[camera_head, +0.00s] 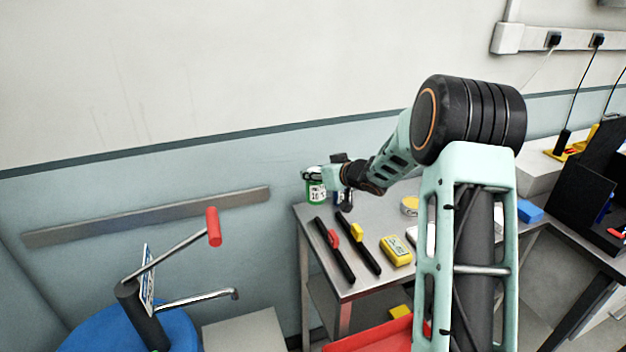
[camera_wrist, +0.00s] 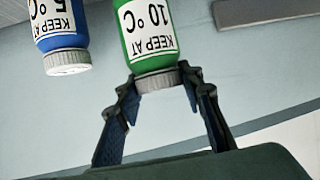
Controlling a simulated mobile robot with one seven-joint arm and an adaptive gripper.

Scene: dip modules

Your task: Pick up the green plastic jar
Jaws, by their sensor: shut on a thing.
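The green plastic jar (camera_head: 317,193) has a white label and is at the back left corner of the metal table. In the wrist view the green jar (camera_wrist: 150,30) appears upside down, its label reading "KEEP AT 10 °C". My gripper (camera_wrist: 159,80) is shut on its pale grey lid, one finger on each side. In the head view my gripper (camera_head: 314,174) is at the top of the jar. I cannot tell whether the jar's base touches the table. A blue jar (camera_wrist: 60,25) labelled "5 °C" is beside it, apart from the fingers.
On the metal table (camera_head: 318,262) lie two dark bars with red and yellow sliders (camera_head: 334,238) (camera_head: 357,230), a yellow device (camera_head: 396,250) and a yellow round item (camera_head: 409,206). A blue drum with a crank (camera_head: 160,330) stands at left. The wall is close behind.

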